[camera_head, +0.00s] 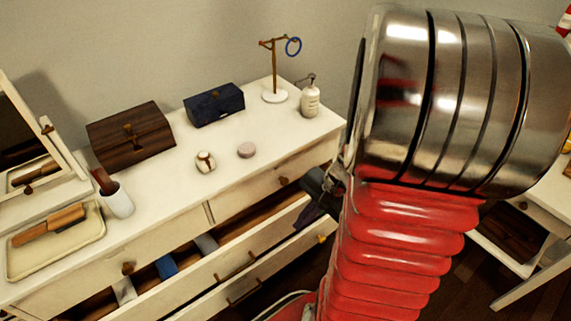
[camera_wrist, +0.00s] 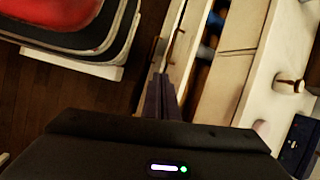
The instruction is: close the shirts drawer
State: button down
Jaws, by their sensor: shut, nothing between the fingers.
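The white dresser's wide drawer (camera_head: 225,266) stands pulled out below the top row. Folded cloths lie in it, among them a blue one (camera_head: 166,266) and a grey one (camera_head: 206,243). No label shows, so I cannot tell from the pictures whether it is the shirts drawer. My gripper (camera_head: 304,224) is at the drawer's right end, its dark fingers pointing down. In the wrist view my gripper (camera_wrist: 160,88) is shut and empty, close to the drawer front (camera_wrist: 184,50); I cannot tell whether it touches. My arm hides part of the dresser's right end.
On the dresser top (camera_head: 180,192) are a brown box (camera_head: 130,137), a navy box (camera_head: 214,105), a pump bottle (camera_head: 310,98), a stand (camera_head: 275,75), and a tray (camera_head: 56,246) with a brush. A white table (camera_head: 518,252) stands at right. Dark wooden floor (camera_wrist: 50,100) shows below.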

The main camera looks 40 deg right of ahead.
jog(key=d+f+m+t+h, duration=0.2)
jog(key=d+f+m, duration=0.4)
jog(key=d+m, duration=0.3)
jog(key=w+d+f+m+t+h, duration=0.1)
jog(key=d+f+m+t+h, duration=0.1)
jog(key=d+f+m+t, duration=0.2)
jog(key=d+f+m, duration=0.3)
jog(key=d+m, duration=0.3)
jog(key=m, duration=0.1)
jog(key=shift+w+m+t, duration=0.25)
jog(key=shift+m+t, duration=0.05)
jog(key=shift+m, duration=0.1)
jog(key=shift+w+f, duration=0.1)
jog(key=w+r+x, duration=0.2)
jog(key=x, duration=1)
jog(key=shift+w+d+f, duration=0.2)
jog(key=shift+d+f, duration=0.05)
jog(key=shift+d, duration=0.1)
